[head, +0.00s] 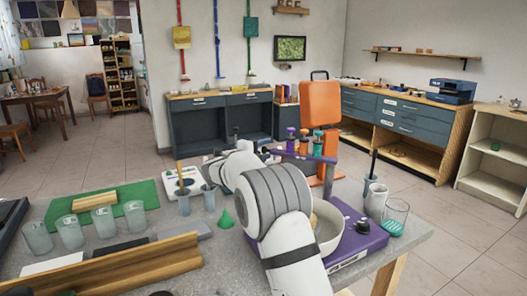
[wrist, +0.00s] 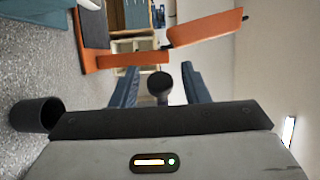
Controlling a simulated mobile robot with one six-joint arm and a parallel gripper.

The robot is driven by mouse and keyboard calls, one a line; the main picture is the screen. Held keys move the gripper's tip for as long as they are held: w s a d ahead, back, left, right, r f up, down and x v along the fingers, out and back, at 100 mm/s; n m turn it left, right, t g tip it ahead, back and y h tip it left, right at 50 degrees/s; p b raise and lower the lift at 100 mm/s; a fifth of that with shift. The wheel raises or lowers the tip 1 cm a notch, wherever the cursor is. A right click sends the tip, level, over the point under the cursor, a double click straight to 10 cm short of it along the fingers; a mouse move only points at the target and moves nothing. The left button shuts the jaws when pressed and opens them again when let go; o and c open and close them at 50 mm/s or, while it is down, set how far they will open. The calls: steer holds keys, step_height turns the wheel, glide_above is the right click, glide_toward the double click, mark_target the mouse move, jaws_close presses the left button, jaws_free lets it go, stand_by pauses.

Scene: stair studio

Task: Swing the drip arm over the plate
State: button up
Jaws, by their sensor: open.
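In the head view, a purple machine (head: 362,243) stands on the near table with a white bowl (head: 331,226) on it. The plate is not clearly visible; my arm hides part of the bowl. A purple drip arm (head: 300,156) carrying several coloured bottles (head: 305,139) reaches left above and behind the bowl, beside an orange stand (head: 320,104). The stand also shows in the wrist view (wrist: 205,27). My gripper (wrist: 161,84) is open. A dark round knob (wrist: 158,81) appears between its fingers; I cannot tell whether they touch it.
Several clear cups (head: 103,222), a green mat (head: 148,195), a wooden strip (head: 120,266) and a green funnel (head: 226,219) lie left of my arm. A dark cup (wrist: 37,114) is near my gripper.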

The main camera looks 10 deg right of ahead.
jaws_close()
stand_by(0.5)
